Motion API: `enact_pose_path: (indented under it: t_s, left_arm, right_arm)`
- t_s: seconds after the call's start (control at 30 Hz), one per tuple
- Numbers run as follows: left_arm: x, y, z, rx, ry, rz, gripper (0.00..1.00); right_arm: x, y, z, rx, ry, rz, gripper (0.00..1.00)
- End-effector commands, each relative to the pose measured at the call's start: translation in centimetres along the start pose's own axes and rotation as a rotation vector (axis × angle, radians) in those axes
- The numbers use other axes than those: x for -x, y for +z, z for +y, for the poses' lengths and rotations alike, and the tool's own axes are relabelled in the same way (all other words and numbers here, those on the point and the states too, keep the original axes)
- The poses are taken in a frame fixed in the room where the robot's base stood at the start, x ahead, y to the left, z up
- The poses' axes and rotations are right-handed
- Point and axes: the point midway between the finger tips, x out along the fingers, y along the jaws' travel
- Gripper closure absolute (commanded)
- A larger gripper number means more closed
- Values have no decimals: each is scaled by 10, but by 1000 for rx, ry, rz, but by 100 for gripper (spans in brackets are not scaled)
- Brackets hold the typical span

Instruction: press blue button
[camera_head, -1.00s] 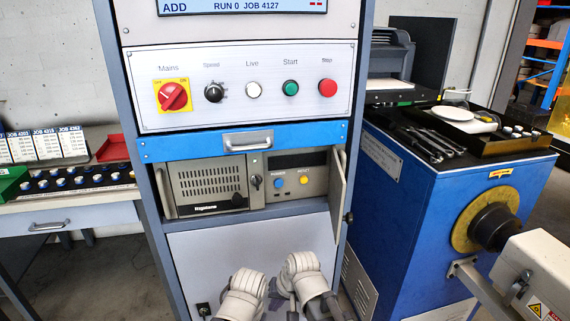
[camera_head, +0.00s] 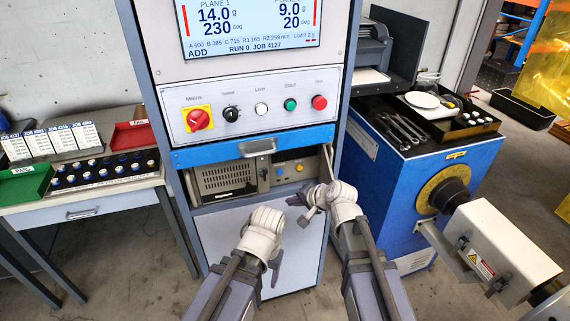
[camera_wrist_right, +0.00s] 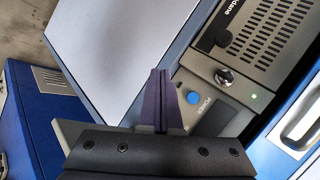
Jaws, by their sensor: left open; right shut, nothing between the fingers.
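The blue button (camera_head: 279,171) is on the front panel of the instrument in the cabinet's open bay, left of a yellow button (camera_head: 299,168). In the right wrist view the blue button (camera_wrist_right: 194,97) is round and lies just right of my fingertips. My right gripper (camera_head: 297,201) is shut and empty, below the bay and in front of the cabinet; its closed fingers (camera_wrist_right: 160,75) point up in the wrist view. A gap between fingertips and button cannot be judged. My left gripper (camera_head: 276,272) is open, lower, in front of the lower cabinet panel, partly hidden by its wrist.
The bay's small door (camera_head: 327,160) stands open at its right side. A blue drawer (camera_head: 250,147) with a handle is directly above. The control panel has a red mains switch (camera_head: 199,119). A blue machine (camera_head: 390,175) stands right.

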Motion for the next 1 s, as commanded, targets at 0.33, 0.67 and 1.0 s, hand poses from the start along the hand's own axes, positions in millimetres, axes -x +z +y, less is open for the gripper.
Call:
enact_pose_path:
  t_s: [0.33, 0.67, 1.0]
  left_arm:
    - [14, 1, -1, 0, 0, 0, 35]
    - [14, 1, -1, 0, 0, 0, 35]
    - [14, 1, -1, 0, 0, 0, 35]
  right_arm:
    - [10, -10, -14, -36, -26, 17, 100]
    - [9, -11, -14, -35, -25, 17, 100]
    - [-6, -24, -26, -34, -24, 17, 100]
